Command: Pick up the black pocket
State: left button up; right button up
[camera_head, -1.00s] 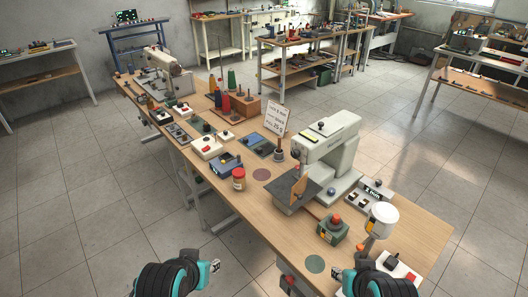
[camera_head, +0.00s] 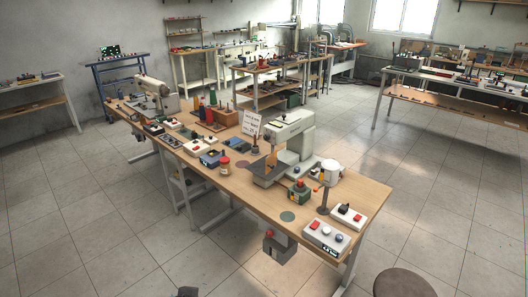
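I cannot make out the black pocket for certain. A dark flat plate (camera_head: 265,174) lies in front of the grey-white sewing machine (camera_head: 293,135), with a small brown upright piece (camera_head: 271,160) on it. A dark flat square (camera_head: 241,142) lies farther back on the table, near the white sign. Either dark piece is too small to identify. A small dark tip at the bottom edge (camera_head: 188,292) looks like my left gripper, well in front of and below the table. Its fingers are cut off. My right gripper is out of view.
A round dark stool (camera_head: 401,283) stands at the bottom right. Floor left of the table is clear.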

aim_at(244, 146)
jog(key=z, duration=0.4)
jog(key=i+j+z, duration=0.1)
jog(key=z, duration=0.35)
jog(key=j+z, duration=0.1)
jog(key=z, duration=0.75)
jog(key=j+z, duration=0.15)
jog(key=z, duration=0.25)
jog(key=j, duration=2.55)
jog(key=j+z, duration=0.1)
jog(key=j, duration=1.2)
jog(key=k+j, duration=0.15)
jog(key=j, duration=1.15)
